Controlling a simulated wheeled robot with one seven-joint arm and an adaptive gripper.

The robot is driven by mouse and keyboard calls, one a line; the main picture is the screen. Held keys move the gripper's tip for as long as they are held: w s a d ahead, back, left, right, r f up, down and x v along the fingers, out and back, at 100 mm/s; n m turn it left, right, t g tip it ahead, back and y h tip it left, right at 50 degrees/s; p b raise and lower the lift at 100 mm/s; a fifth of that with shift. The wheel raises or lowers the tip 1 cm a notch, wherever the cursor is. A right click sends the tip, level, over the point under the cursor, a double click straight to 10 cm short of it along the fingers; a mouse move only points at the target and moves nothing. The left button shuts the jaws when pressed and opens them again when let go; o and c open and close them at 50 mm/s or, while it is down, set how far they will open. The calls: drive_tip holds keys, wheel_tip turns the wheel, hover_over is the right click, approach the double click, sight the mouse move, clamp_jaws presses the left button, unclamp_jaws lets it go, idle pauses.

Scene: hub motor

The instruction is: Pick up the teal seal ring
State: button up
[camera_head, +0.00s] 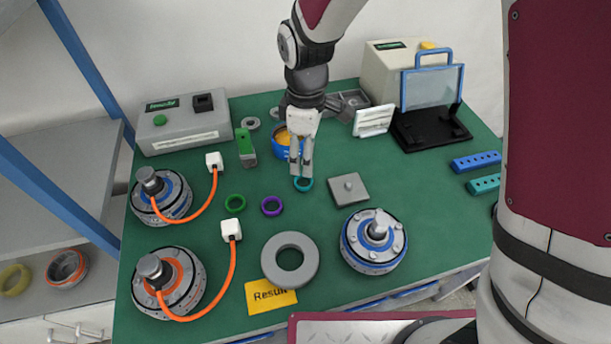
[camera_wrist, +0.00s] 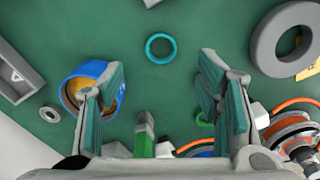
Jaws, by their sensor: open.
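The teal seal ring (camera_head: 303,184) lies flat on the green table in the head view, just below my gripper's fingertips. In the wrist view the teal ring (camera_wrist: 160,48) shows whole, ahead of the fingers and roughly centred between them. My gripper (camera_head: 301,172) points down over the table from the back; its fingers (camera_wrist: 158,80) are spread wide with nothing between them. The fingers look close to the ring in the head view, but the height gap cannot be told.
A blue container (camera_head: 287,143) stands behind the gripper. A green ring (camera_head: 235,203) and a purple ring (camera_head: 271,206) lie to the left. A grey square plate (camera_head: 349,190) lies to the right. A large grey ring (camera_head: 290,260) and a blue-rimmed motor (camera_head: 374,241) are nearer the front.

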sight(303, 184)
drive_tip(key=f, duration=0.8)
drive_tip(key=shift+a+f, duration=0.2)
drive_tip(key=shift+a, duration=0.1)
drive_tip(key=c, duration=0.9)
